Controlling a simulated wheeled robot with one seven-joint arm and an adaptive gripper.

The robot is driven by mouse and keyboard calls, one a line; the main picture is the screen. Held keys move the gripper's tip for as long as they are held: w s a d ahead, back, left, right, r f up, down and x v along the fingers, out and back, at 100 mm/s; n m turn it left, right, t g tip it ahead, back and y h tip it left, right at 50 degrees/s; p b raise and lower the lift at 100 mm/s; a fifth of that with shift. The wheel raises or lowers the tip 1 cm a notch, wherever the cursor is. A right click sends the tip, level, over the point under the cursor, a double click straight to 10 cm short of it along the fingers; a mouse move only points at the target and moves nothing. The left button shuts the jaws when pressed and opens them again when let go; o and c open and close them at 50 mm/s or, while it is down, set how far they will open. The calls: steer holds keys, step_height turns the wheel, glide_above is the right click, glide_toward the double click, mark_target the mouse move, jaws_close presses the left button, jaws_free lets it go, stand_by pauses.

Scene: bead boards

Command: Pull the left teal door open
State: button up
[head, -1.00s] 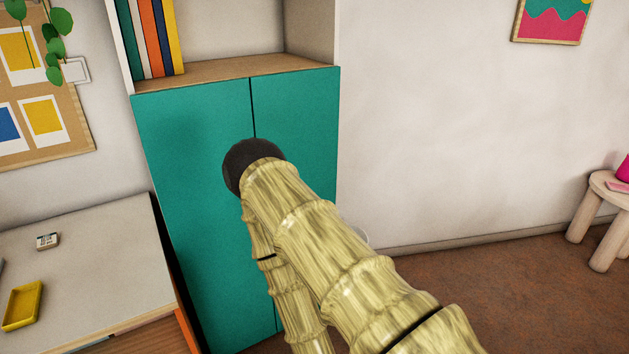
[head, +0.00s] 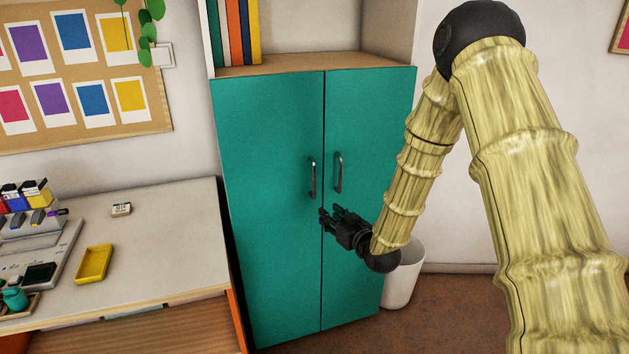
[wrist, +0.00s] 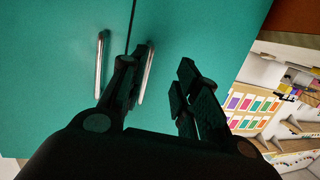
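The left teal door (head: 270,200) is closed, flush beside the closed right teal door (head: 365,170). Its dark metal bar handle (head: 312,178) stands upright near the seam. The right door's handle (head: 338,173) is just across the seam. My gripper (head: 330,213) is open and empty, in front of the doors, a little below the handles in the head view. In the wrist view the left door's handle (wrist: 148,75) shows beside one finger of my gripper (wrist: 156,68), partly covered by it. The right door's handle (wrist: 99,63) lies outside the fingers. I cannot tell whether anything touches.
A desk (head: 180,215) with a yellow tray (head: 94,264) stands left of the cabinet, close to the left door. A white bin (head: 405,280) stands on the floor at the right. Books (head: 235,35) sit on the shelf above.

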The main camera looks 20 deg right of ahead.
step_height(320, 180, up, 6)
steer(key=w+d+t, duration=0.1)
steer(key=w+t, duration=0.1)
steer(key=w, duration=0.1)
steer(key=p, duration=0.2)
glide_above(314, 197)
steer(key=shift+w+d+n+y, duration=0.15)
steer(key=shift+w+n+y, duration=0.15)
jaws_close()
